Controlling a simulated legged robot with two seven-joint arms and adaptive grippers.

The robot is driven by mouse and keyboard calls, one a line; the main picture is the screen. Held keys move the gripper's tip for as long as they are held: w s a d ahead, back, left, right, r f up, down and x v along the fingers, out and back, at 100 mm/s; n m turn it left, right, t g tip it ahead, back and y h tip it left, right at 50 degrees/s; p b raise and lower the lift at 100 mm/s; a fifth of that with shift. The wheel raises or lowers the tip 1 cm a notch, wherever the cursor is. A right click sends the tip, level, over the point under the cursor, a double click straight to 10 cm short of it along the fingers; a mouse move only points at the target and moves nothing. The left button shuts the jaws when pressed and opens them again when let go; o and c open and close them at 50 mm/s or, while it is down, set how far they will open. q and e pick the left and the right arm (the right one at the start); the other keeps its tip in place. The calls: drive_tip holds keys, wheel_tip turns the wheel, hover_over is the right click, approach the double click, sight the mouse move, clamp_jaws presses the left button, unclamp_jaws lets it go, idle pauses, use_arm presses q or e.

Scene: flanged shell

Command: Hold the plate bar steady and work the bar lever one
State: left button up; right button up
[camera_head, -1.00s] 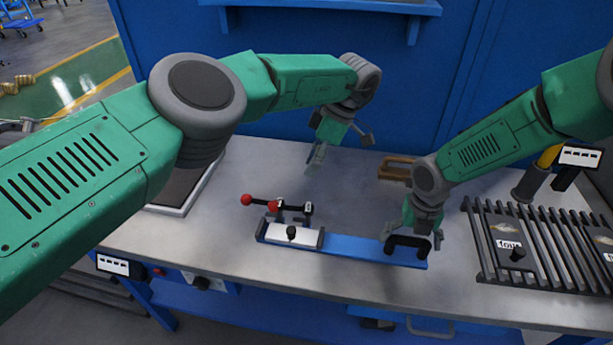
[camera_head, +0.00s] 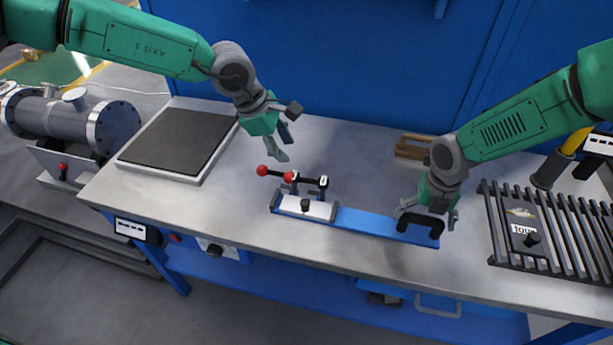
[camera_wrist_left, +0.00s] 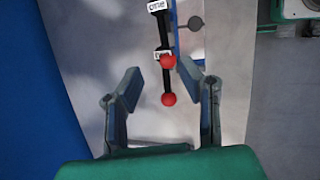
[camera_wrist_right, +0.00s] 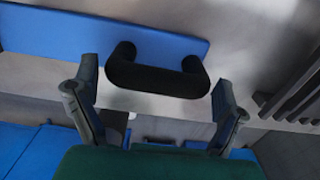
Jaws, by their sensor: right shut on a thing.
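The blue plate bar (camera_head: 365,221) lies on the bench, with a pale plate (camera_head: 317,209) at its left end and a black handle (camera_head: 420,222) at its right. My right gripper (camera_head: 427,214) is shut on that handle; the right wrist view shows the handle (camera_wrist_right: 158,76) between the fingers. Behind the pale plate are two small black levers with red knobs, the outer knob (camera_head: 262,170) and the inner knob (camera_head: 288,177). A label reading "one" (camera_wrist_left: 159,6) shows in the left wrist view; the other label is partly hidden. My left gripper (camera_head: 284,132) is open and empty, above and behind the knobs.
A grey rack (camera_head: 555,235) with a dark plate on it stands at the right. A wooden-handled item (camera_head: 412,147) lies behind the bar. A dark flat pad (camera_head: 180,140) is at the left. The bench between the pad and the levers is clear.

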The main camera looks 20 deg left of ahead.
sight(308, 179)
use_arm(q)
drive_tip(key=x, duration=1.1)
drive_tip(key=shift+s+d+f, duration=0.2)
drive_tip(key=shift+s+d, duration=0.05)
drive_tip(key=shift+d, duration=0.25)
